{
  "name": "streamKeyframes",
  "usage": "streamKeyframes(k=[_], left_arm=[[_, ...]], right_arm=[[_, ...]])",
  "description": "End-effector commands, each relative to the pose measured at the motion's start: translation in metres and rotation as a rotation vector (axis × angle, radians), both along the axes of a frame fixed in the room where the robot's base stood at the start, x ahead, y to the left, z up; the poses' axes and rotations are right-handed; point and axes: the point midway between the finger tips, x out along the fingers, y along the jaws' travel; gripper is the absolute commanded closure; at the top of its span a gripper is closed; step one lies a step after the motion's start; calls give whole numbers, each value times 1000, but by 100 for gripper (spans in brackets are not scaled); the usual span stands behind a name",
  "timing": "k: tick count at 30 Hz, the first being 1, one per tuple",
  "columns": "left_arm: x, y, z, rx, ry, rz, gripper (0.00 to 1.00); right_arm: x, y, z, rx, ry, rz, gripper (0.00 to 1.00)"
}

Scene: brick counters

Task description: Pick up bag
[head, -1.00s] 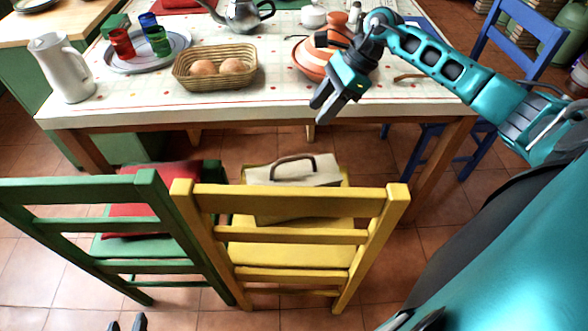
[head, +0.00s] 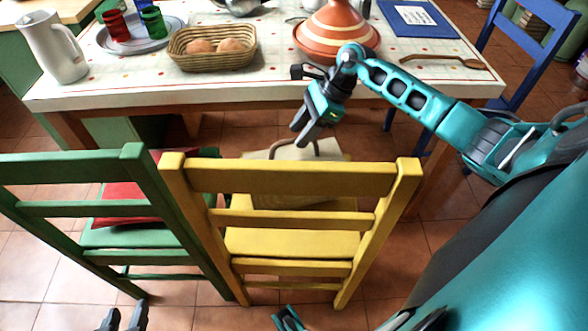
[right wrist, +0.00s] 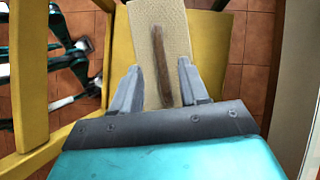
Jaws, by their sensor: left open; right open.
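The beige bag (head: 330,150) with a brown handle (head: 272,149) stands on the seat of the yellow chair (head: 290,178). The chair's backrest hides much of it in the head view. My right gripper (head: 301,134) is open just above the bag. In the right wrist view the bag (right wrist: 145,20) lies ahead, and its handle (right wrist: 161,60) appears between the two open fingers (right wrist: 158,67); I cannot tell whether they touch it. My left gripper (head: 123,316) is open and empty at the bottom left edge, low and away from the bag.
The table (head: 240,92) behind the chair holds a tagine (head: 337,35), a bread basket (head: 213,48) and a white jug (head: 52,48). A green chair (head: 80,181) with a red cushion stands close on the left. A blue chair (head: 520,45) stands at the right.

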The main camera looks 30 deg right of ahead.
Motion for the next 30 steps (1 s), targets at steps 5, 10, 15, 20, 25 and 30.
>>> streamKeyframes(k=[5, 10, 15, 20, 25, 30], left_arm=[[0, 0, -6, 0, -1, 0, 57], [0, 0, -7, 0, -1, 0, 57], [0, 0, -7, -1, -1, 1, 57], [0, 0, -7, -1, -1, 1, 57], [0, 0, -7, -1, -1, 1, 57], [0, 0, -7, -1, -1, 1, 57]], right_arm=[[6, 12, -27, 5, 1, -1, 56], [8, 18, -36, 2, 0, -2, 56], [8, 18, -36, 1, 0, -2, 56], [8, 18, -36, 1, 1, -2, 67], [8, 17, -36, 1, 1, -2, 84], [8, 17, -36, 1, 1, -2, 100]])
